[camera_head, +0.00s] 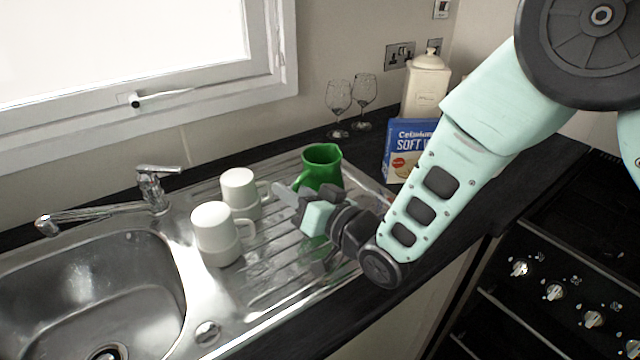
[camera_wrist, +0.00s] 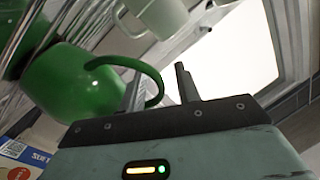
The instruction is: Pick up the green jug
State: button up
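The green jug (camera_head: 321,165) stands upright on the metal draining board, to the right of two white mugs. In the wrist view the jug (camera_wrist: 68,85) is at the left, with its handle (camera_wrist: 150,75) reaching toward my gripper. My gripper (camera_head: 283,191) is low over the draining board, in front of the jug. In the wrist view my gripper's fingers (camera_wrist: 158,85) are apart, and the left finger overlaps the handle in the picture. Whether that finger passes through the handle loop or touches it, I cannot tell. The jug's lower part is hidden by my gripper in the head view.
Two white mugs (camera_head: 216,232) stand left of my gripper, the rear mug (camera_head: 239,189) close to the jug. A blue box (camera_head: 400,150), two wine glasses (camera_head: 339,100) and a cream canister (camera_head: 425,88) stand behind. The sink (camera_head: 90,290) is at left, the stove (camera_head: 560,290) at right.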

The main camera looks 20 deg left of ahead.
grip_shut()
jog(key=shift+r, duration=0.15)
